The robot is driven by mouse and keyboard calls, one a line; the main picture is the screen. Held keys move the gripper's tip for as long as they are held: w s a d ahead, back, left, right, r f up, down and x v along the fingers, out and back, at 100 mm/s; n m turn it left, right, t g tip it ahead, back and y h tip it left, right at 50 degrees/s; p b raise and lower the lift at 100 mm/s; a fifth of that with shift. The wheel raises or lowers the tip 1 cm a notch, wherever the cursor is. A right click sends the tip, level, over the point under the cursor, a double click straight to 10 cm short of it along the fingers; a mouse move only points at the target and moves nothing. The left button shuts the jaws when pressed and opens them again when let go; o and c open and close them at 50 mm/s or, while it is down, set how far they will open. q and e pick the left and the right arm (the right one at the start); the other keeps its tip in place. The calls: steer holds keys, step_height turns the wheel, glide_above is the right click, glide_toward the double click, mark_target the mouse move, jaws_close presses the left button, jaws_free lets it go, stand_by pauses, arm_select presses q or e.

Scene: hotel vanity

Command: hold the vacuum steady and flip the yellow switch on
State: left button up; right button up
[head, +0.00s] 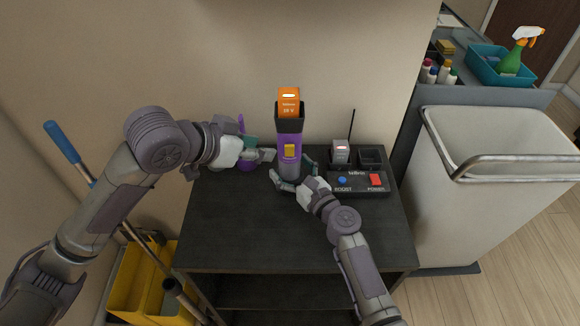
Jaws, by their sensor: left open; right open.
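The vacuum (288,164) stands upright on the dark table, with a purple body and an orange battery (289,102) on top. The yellow switch (291,151) is on its front, facing me. My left gripper (268,155) is open at the vacuum's left side, its fingertips close to the body. My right gripper (293,174) is open, with its fingers spread around the front and right of the lower body. I cannot tell whether either gripper touches it. Purple and teal parts (240,124) show behind the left gripper, partly hidden.
A black charger (357,185) with blue and red buttons stands right of the vacuum, a grey battery (341,152) in one bay. The front of the dark table (290,235) is clear. A white cart (490,200) stands right, a yellow bucket (135,285) lower left.

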steer(key=shift+c, duration=0.2)
steer(key=c, duration=1.6)
arm_select(q)
steer(key=shift+c, duration=1.3)
steer(key=shift+w+f, duration=0.2)
steer(key=c, duration=0.3)
steer(key=w+a+f+m+t, duration=0.2)
steer(key=t, duration=0.1)
steer(key=shift+w+f, duration=0.2)
steer(key=shift+w, duration=0.05)
jaws_close()
arm_select(e)
steer(key=shift+w, duration=0.1)
arm_select(q)
steer(key=s+f+m+t+h, duration=0.1)
steer(key=s+f+m+h, duration=0.1)
steer(key=s+m, duration=0.3)
steer(key=s+f+m+t+h, duration=0.2)
steer(key=s+m, duration=0.4)
steer(key=m, duration=0.6)
steer(key=f+h, duration=0.1)
steer(key=h, duration=0.1)
steer(key=shift+a+m+h, duration=0.3)
steer(key=shift+a, duration=0.05)
